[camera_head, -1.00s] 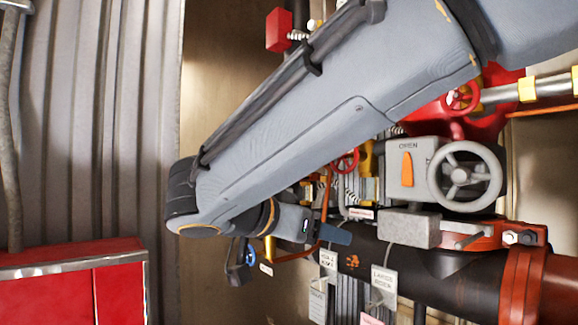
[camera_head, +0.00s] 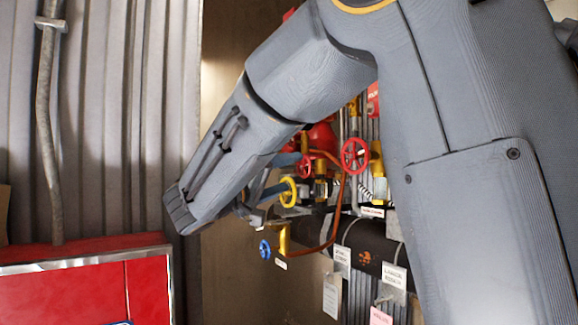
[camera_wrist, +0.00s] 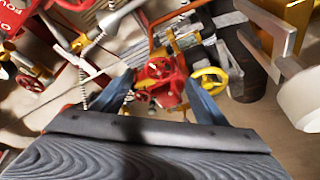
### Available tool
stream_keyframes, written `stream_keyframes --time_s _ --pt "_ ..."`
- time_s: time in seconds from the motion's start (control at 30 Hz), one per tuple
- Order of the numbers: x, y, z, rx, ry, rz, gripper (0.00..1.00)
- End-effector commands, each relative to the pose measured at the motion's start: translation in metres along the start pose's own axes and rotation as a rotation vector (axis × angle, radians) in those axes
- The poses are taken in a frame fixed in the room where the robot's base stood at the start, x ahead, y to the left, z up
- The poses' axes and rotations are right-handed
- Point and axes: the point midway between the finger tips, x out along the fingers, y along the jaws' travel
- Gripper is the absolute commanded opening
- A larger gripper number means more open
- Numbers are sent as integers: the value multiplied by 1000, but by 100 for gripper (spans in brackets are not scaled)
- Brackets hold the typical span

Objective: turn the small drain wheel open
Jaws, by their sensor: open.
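A small blue wheel (camera_head: 265,249) sits low on a brass elbow (camera_head: 283,240) in the head view; I do not make it out in the wrist view. It is the smallest wheel I see, but its label is not readable. My gripper (camera_head: 294,171) is open and empty, above the blue wheel and beside a yellow wheel (camera_head: 289,192). The yellow wheel (camera_wrist: 209,81) is just right of the right finger. I cannot tell any contact.
Another red wheel (camera_head: 355,155) stands right of the gripper. A dark horizontal pipe (camera_head: 370,245) with hanging tags runs below. A copper tube (camera_head: 337,210) curves near the wheels. A red cabinet (camera_head: 75,290) stands at lower left, before a corrugated wall (camera_head: 130,120).

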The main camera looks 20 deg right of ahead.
Motion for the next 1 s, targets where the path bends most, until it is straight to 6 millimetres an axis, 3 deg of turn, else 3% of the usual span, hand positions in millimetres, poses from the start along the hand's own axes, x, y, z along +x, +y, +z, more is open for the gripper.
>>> stream_keyframes --time_s 0.23,0.6,1.0 --pt "19 1 -5 -73 9 28 66" --pt "70 2 -6 -70 10 25 66" --pt "83 0 -5 -67 12 25 66"
